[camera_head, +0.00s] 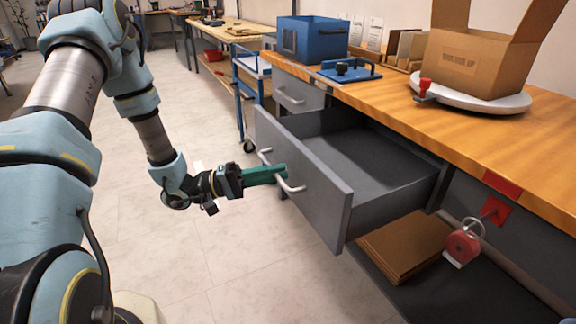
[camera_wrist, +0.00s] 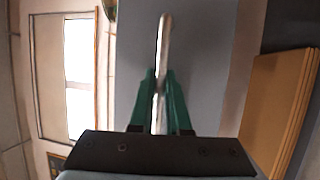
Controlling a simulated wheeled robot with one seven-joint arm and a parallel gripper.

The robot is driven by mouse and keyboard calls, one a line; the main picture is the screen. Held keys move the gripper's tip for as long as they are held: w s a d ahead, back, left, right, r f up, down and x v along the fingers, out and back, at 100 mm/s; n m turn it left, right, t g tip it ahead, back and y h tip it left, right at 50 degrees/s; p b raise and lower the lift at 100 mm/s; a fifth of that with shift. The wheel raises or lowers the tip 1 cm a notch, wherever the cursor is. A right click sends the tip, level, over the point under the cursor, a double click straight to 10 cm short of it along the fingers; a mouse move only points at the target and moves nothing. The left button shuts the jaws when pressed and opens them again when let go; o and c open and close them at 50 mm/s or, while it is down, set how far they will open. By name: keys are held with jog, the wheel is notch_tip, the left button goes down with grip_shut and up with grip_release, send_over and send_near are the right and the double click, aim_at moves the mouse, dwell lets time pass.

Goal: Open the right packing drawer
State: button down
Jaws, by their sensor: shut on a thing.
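The right packing drawer (camera_head: 312,193) is grey and stands pulled well out from under the wooden bench. Its inside looks empty. A pale bar handle (camera_head: 291,187) runs along its front. My gripper (camera_head: 284,172), with green fingers, reaches the handle from the left and is shut on it. In the wrist view, the green fingers (camera_wrist: 160,95) close around the handle (camera_wrist: 164,40), with the grey drawer front (camera_wrist: 205,70) behind.
Another grey drawer (camera_head: 297,95) is at the left, shut. The bench top (camera_head: 400,105) bears a blue box (camera_head: 312,40) and an open cardboard box (camera_head: 470,62). Flat cardboard (camera_head: 405,245) and a red tape dispenser (camera_head: 462,245) lie below. Floor in front of the drawer is clear.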

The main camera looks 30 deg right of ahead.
jog(key=shift+a, duration=0.15)
jog(key=c, duration=1.2)
grip_release()
jog(key=shift+o, duration=0.2)
jog(key=v, duration=1)
jog(key=shift+w+a+b, duration=0.25)
jog(key=shift+a+b, duration=0.1)
jog(key=shift+b, duration=0.05)
jog(key=shift+f, duration=0.1)
